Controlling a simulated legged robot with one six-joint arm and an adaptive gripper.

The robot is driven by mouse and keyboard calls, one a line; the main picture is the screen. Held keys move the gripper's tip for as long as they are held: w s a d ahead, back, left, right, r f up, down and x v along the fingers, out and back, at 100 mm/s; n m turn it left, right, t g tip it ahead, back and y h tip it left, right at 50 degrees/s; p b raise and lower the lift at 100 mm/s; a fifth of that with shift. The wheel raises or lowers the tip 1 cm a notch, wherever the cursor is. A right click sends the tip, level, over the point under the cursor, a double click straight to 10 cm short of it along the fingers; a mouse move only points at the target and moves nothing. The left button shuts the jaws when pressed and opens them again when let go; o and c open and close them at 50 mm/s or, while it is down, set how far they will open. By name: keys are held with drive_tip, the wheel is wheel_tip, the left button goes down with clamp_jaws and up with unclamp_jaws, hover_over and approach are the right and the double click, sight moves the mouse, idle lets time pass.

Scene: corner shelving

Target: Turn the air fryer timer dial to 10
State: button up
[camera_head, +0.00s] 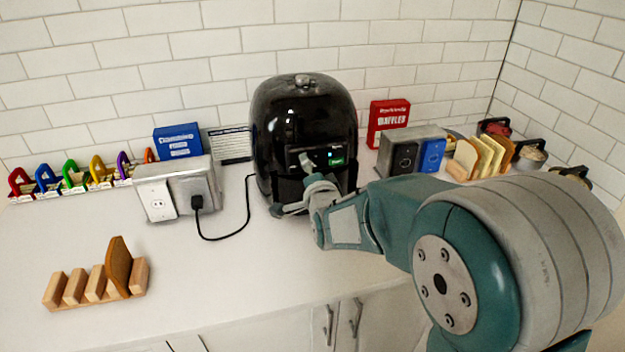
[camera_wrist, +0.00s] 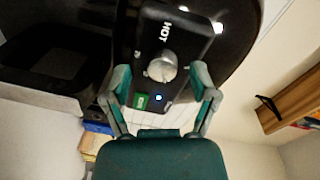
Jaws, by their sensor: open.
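The black air fryer (camera_head: 290,110) stands upright on the counter against the tiled wall. Its control panel (camera_head: 334,156) has a blue light and a green label. In the wrist view the panel (camera_wrist: 172,50) reads "HOT" and carries a round silver dial (camera_wrist: 162,67). My gripper (camera_wrist: 160,82) is open, with one finger on each side of the lower part of the dial; I cannot tell whether they touch it. In the head view my gripper (camera_head: 292,186) is in front of the fryer and hides part of its front. The dial's setting cannot be read.
A grey outlet box (camera_head: 185,190) with a black cord (camera_head: 222,238) stands left of the fryer. A wooden rack (camera_head: 95,290) is at front left. A red waffle box (camera_head: 388,122) and a silver toaster (camera_head: 400,152) stand to the right. The counter's front middle is clear.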

drive_tip(key=v, duration=1.1)
drive_tip(key=shift+s, duration=0.2)
drive_tip(key=s+d+n+g+h, duration=0.2)
drive_tip(key=s+d+n+g, duration=0.3)
drive_tip(key=s, duration=0.6)
drive_tip(key=s+d+n+g+h, duration=0.2)
drive_tip(key=s+d+n+g, duration=0.4)
drive_tip(key=s+d, duration=0.3)
drive_tip(key=s, duration=0.2)
drive_tip(key=shift+s+h, duration=0.25)
drive_tip(key=shift+h, duration=0.05)
drive_tip(key=shift+f, duration=0.1)
drive_tip(key=shift+c, duration=0.3)
